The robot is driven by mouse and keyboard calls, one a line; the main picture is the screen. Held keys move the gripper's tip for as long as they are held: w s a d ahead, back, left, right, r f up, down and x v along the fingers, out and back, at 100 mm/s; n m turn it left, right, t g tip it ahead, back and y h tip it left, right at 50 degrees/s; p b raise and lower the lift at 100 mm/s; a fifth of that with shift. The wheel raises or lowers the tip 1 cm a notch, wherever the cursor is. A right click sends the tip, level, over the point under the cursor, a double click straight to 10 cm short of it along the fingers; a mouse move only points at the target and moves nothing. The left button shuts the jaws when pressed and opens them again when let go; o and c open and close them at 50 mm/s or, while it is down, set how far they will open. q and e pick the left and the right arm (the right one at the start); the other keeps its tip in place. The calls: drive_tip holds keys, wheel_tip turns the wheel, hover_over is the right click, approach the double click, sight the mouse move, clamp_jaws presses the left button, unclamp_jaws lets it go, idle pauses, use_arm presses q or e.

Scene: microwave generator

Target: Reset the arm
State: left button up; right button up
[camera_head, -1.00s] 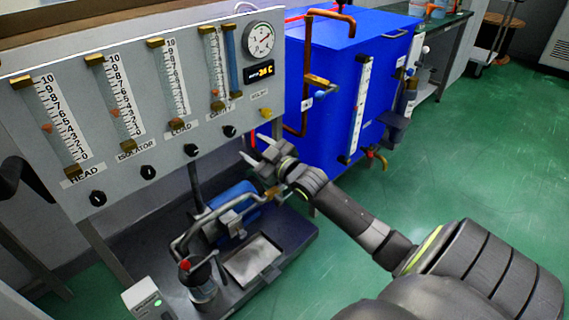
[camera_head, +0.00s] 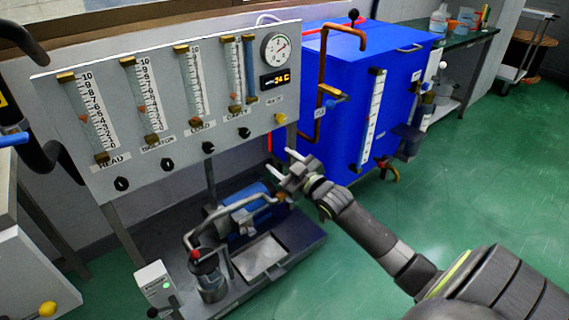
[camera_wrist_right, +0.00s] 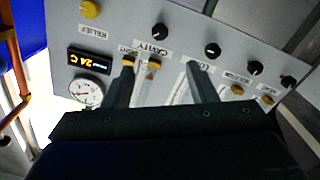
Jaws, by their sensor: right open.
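My right arm comes in from the lower right in the head view. Its right gripper (camera_head: 279,163) is open and empty, in front of the lower right corner of the grey gauge panel (camera_head: 230,155), below the yellow relief knob (camera_head: 280,118). It looks apart from the panel, though depth is hard to judge. In the right wrist view, the two spread fingers (camera_wrist_right: 160,68) show against the panel with nothing between them. My left gripper is not in view.
A blue tank (camera_head: 345,70) with copper pipes (camera_head: 318,110) stands right of the panel. A pump base with a metal tray (camera_head: 259,257) lies below the gripper. A black pipe (camera_head: 45,155) is at the left. Green floor (camera_head: 480,190) is open at right.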

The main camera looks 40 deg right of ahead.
idle(0.3)
